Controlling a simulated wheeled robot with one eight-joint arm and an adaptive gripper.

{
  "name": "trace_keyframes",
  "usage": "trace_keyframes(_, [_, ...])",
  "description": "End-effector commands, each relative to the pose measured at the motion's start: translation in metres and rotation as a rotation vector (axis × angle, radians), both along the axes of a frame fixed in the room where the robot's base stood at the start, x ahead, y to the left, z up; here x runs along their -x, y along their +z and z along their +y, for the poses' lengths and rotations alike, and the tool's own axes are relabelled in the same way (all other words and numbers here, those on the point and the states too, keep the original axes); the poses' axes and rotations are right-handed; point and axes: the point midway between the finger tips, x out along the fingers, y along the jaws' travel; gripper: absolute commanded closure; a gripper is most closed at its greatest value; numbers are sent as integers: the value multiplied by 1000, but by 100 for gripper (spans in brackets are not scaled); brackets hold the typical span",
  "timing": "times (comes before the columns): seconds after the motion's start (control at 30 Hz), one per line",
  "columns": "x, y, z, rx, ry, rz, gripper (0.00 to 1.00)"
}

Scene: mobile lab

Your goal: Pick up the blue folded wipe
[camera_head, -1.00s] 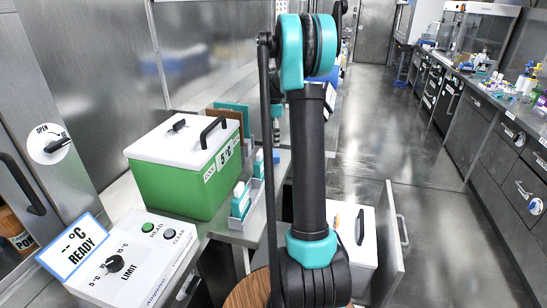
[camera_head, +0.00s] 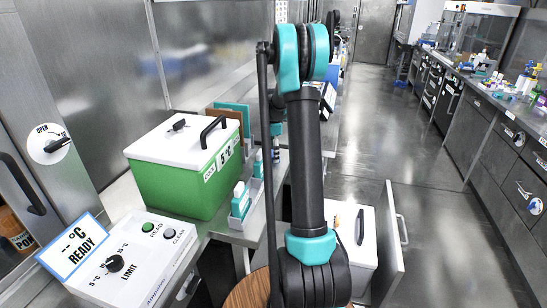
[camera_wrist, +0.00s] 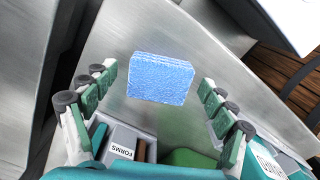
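The blue folded wipe (camera_wrist: 161,78) lies on a bare steel surface (camera_wrist: 210,40) in the wrist view. It looks like a flat, layered, textured block. My gripper (camera_wrist: 157,86) is open, with its green-padded fingers spread to the left and right of the wipe. There is a visible gap on both sides, and the gripper holds nothing. I cannot tell the exact height of the fingertips above the surface. In the head view my arm runs over the bench, and I cannot make out the wipe there.
A grey bin marked FORMS (camera_wrist: 122,140) is close by the left finger in the wrist view. A green box with a white lid (camera_head: 185,165) stands on the left bench in the head view. A control box (camera_head: 140,258) is in front. The floor aisle (camera_head: 365,120) is clear.

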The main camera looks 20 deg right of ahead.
Motion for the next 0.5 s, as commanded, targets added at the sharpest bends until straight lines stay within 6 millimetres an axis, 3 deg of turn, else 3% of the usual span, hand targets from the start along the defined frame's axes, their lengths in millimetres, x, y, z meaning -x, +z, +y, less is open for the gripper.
trace_keyframes(0.03, [0, 0, 0, 0, 0, 0, 23])
trace_keyframes(0.37, [0, 0, 0, 0, 0, 0, 64])
trace_keyframes(0.5, [0, 0, 0, 0, 0, 0, 64])
